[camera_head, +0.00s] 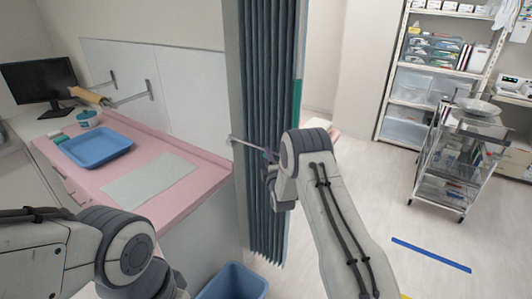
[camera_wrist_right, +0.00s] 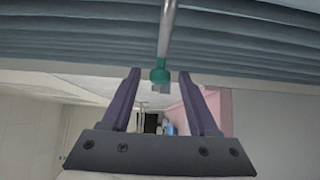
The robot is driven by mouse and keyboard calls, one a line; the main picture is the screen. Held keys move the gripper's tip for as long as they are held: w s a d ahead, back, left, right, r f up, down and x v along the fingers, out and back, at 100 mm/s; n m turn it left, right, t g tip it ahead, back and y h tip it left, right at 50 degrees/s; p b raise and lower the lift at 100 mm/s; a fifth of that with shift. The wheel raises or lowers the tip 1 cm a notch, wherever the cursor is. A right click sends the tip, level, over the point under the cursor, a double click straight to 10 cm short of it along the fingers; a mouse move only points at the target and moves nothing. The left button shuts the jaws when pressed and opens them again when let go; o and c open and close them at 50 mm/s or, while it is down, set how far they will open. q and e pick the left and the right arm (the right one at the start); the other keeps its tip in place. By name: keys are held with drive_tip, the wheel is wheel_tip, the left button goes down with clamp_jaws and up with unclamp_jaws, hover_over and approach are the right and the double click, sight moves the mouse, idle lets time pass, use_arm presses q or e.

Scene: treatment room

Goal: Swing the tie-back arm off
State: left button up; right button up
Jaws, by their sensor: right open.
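The tie-back arm (camera_head: 248,144) is a thin metal rod that runs across the front of the gathered grey-blue curtain (camera_head: 262,90). In the right wrist view the rod (camera_wrist_right: 168,30) ends in a green knob (camera_wrist_right: 160,72) with a short grey piece below it. My right gripper (camera_wrist_right: 159,74) is open, and the knob lies between its two purple fingertips with gaps on both sides. In the head view the right gripper (camera_head: 269,165) is at the rod's right end, partly hidden by my wrist. My left arm shows at lower left, but its gripper is out of view.
A pink-topped counter (camera_head: 185,205) with a blue tray (camera_head: 97,147) and a pale mat stands left of the curtain. A blue bin (camera_head: 234,282) is on the floor below. A wire trolley (camera_head: 455,165) and shelves stand at right. The floor between is clear.

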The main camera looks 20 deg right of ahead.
drive_tip(key=shift+w+d, duration=0.1)
drive_tip(key=shift+w, duration=0.85)
clamp_jaws()
drive_tip(key=shift+f, duration=0.1)
idle(0.7)
